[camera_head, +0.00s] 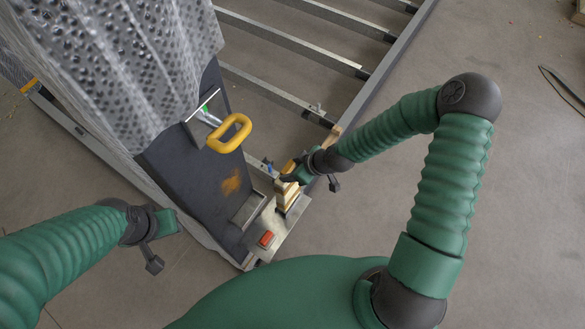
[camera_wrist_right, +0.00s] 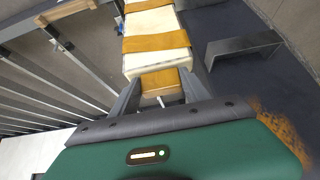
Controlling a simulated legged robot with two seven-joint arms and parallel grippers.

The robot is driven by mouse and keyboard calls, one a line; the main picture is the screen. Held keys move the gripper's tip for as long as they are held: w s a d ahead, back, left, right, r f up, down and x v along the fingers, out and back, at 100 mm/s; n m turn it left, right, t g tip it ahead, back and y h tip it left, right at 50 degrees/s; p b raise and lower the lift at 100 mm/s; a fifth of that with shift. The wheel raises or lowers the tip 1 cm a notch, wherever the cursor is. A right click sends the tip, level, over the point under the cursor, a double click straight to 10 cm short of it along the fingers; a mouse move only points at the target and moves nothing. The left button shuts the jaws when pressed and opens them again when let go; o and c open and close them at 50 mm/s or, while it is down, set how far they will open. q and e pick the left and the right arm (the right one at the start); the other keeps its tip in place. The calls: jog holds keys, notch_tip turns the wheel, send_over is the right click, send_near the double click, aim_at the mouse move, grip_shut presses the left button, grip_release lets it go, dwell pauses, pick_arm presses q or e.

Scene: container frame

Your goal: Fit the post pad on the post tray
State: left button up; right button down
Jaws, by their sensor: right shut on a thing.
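The post pad, a cream block with orange bands (camera_wrist_right: 157,63), fills the upper middle of the right wrist view. It also shows in the head view as a small pale stack (camera_head: 287,197). My right gripper (camera_head: 290,179) is shut on its near end, with a grey finger on each side in the wrist view. A light metal plate (camera_head: 283,230), which looks like the post tray, lies below the pad. I cannot tell whether the pad touches it. My left gripper (camera_head: 166,222) is at the left, away from the pad; its jaws are unclear.
A dark panel (camera_head: 195,175) with a yellow handle (camera_head: 230,133) stands left of the pad. A grey bracket (camera_wrist_right: 243,47) stands beside the pad. A red block (camera_head: 266,239) sits on the plate.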

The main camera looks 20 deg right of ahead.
jog(key=shift+f, duration=0.1)
jog(key=shift+f+b, duration=1.1)
jog(key=shift+f, duration=0.05)
jog(key=shift+c, duration=2.3)
grip_release()
jog(key=shift+r, duration=0.1)
jog(key=p+v, duration=0.2)
jog(key=v, duration=1.4)
jog(key=shift+d+r, duration=0.2)
jog(key=shift+r, duration=0.1)
jog(key=shift+s, duration=0.1)
